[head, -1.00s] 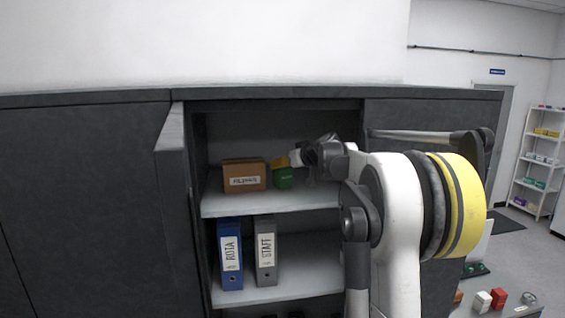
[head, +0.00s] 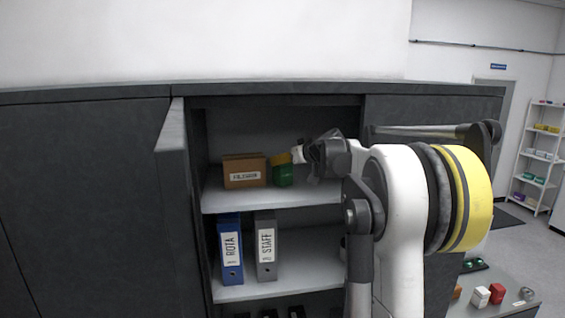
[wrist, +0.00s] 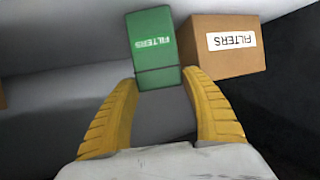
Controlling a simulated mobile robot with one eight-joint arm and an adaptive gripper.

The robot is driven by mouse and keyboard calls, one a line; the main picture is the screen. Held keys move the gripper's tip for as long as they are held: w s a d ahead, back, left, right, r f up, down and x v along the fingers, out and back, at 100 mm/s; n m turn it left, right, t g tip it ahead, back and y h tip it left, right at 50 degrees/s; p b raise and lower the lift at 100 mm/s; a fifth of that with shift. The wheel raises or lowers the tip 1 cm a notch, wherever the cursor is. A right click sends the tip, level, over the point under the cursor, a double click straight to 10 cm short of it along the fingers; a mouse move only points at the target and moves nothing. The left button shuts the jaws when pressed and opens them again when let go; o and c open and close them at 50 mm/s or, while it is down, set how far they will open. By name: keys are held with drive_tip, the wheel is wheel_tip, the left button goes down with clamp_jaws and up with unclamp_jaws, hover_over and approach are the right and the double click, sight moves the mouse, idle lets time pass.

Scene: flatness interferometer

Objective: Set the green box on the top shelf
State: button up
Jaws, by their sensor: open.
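The green box (head: 283,175) stands on the top shelf (head: 270,200) of the open cabinet, just right of a brown box. My gripper (head: 290,157) reaches in from the right at the box. In the wrist view its yellow fingers (wrist: 162,92) are spread, with the near end of the green box at the fingertips, and a gap shows between box and fingers lower down. Whether a fingertip touches the box I cannot tell.
The brown box (head: 244,171) stands close on the left of the green box. Blue (head: 230,249) and grey (head: 265,246) binders stand on the shelf below. The open cabinet door (head: 175,150) is at the left. My arm covers the shelf's right side.

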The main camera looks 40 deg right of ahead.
drive_tip(key=b+v, duration=0.2)
drive_tip(key=v, duration=0.9)
drive_tip(key=shift+f, duration=0.15)
